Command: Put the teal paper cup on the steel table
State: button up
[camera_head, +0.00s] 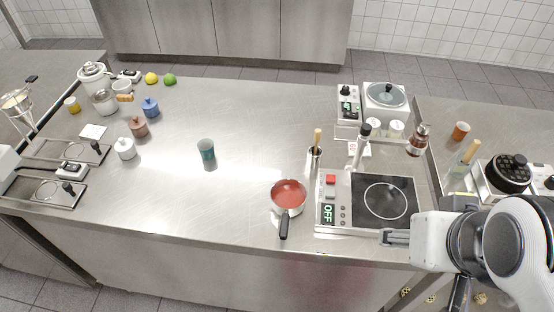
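The teal paper cup (206,149) stands upright on the steel table (245,120), left of the middle, with bare metal around it. My gripper (384,237) is at the lower right, by the front edge of the table and the hot plate's front corner. It is well apart from the cup, to its right and nearer the front. The gripper is seen from the side and small, so I cannot tell whether its fingers are open or shut. No object shows in it.
A red-filled saucepan (288,194) and a hot plate (385,201) showing OFF stand between my gripper and the cup. A utensil holder (313,160) stands behind the saucepan. Small lidded jars (138,127) stand left of the cup. The table's back middle is clear.

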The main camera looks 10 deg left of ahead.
aim_at(207, 150)
jog(key=shift+a, duration=0.1)
jog(key=w+a+f+n+g, duration=0.1)
jog(key=w+a+f+n, duration=0.1)
jog(key=w+a+f, duration=0.2)
jog(key=w+a+f+n+g+y, duration=0.1)
jog(key=w+a+f+n, duration=0.2)
jog(key=w+a, duration=0.8)
jog(key=w+a+f+n+g+y, duration=0.1)
jog(key=w+a+f+n, duration=0.2)
jog(key=a, duration=1.8)
jog(key=shift+w+a+f+g, duration=0.1)
jog(key=shift+w+f, duration=0.35)
jog(key=shift+w, duration=0.35)
jog(key=shift+w+d+f+g, duration=0.1)
jog(key=shift+w+f, duration=0.4)
jog(key=shift+w, duration=0.3)
jog(key=shift+w+a+f+g, duration=0.1)
jog(key=shift+w+f, duration=0.35)
jog(key=shift+w, duration=0.35)
jog(key=w+a, duration=0.2)
jog(key=a, duration=0.1)
jog(key=shift+w+n+y, duration=0.2)
jog(key=shift+n+y, duration=0.1)
jog(key=shift+t+y, duration=0.4)
jog(key=shift+t, duration=0.3)
jog(key=w+a+r, duration=0.2)
jog(key=w+r, duration=0.1)
jog(key=shift+a, duration=0.2)
jog(key=shift+x, duration=1.3)
